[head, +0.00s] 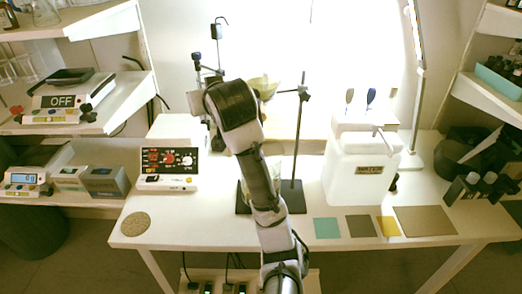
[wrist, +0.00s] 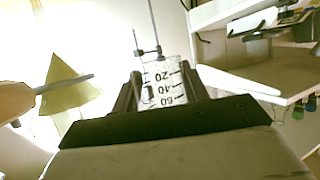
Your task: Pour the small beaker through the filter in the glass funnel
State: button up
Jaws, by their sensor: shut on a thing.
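My gripper (wrist: 165,92) is shut on the small beaker (wrist: 164,76), a clear vessel with black marks reading 20, 40 and 60, in the wrist view. In the head view my arm hides the gripper and beaker. The pale yellow cone-shaped filter (wrist: 72,88) is at the left of the wrist view, apart from the beaker. In the head view the filter (head: 264,86) shows just right of my arm, beside the stand rod. The glass funnel around it is too faint to make out. Whether the beaker holds liquid cannot be told.
The dark stand (head: 297,140) rises on the white table (head: 330,225) right of my arm. A white water container (head: 362,165) is further right, a hotplate-like device (head: 168,168) left. Flat coloured mats (head: 425,220) lie at the front right. Shelves flank both sides.

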jog(key=s+a+r+p, duration=0.2)
jog(key=a+r+p, duration=0.2)
jog(key=shift+s+r+p, duration=0.15)
jog(key=shift+r+p, duration=0.15)
jog(key=shift+r, duration=0.1)
